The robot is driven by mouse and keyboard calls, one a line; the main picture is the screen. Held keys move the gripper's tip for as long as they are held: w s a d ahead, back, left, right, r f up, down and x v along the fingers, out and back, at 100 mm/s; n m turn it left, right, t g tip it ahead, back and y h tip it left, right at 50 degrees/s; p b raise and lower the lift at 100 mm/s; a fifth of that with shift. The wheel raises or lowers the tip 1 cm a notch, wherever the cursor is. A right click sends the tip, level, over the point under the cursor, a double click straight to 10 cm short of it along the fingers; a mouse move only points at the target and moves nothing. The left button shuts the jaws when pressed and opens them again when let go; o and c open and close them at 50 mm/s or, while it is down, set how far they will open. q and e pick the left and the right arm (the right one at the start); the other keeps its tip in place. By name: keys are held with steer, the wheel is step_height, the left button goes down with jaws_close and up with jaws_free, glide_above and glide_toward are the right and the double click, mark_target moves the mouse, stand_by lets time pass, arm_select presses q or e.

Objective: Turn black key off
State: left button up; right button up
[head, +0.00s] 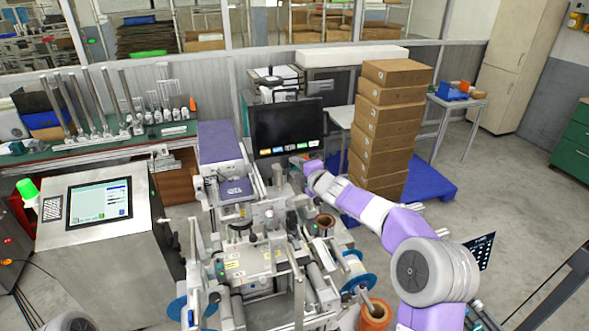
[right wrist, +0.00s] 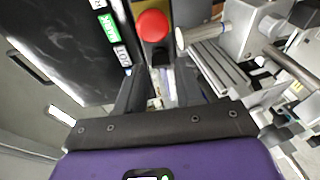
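I cannot clearly make out the black key in either view. In the right wrist view a round red button (right wrist: 152,25) sits just beyond my right gripper (right wrist: 158,78), with a small dark part (right wrist: 157,55) below it; I cannot tell if this is the key. The gripper's two dark fingers are apart, and I see nothing held between them. In the head view my right gripper (head: 299,161) is at the lower right of the black monitor (head: 286,127), small and partly hidden by its own purple arm. My left gripper is not in view.
The reel machine (head: 255,262) with rollers and spools fills the area in front of me. Stacked cardboard boxes (head: 388,125) stand on a blue pallet (head: 432,181) right of the gripper. A control cabinet with a touchscreen (head: 99,203) is at left.

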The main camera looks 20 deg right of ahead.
steer(key=b+v, duration=0.1)
steer(key=v, duration=0.4)
steer(key=shift+s+d, duration=0.1)
steer(key=shift+s, duration=0.25)
steer(key=shift+r, duration=0.1)
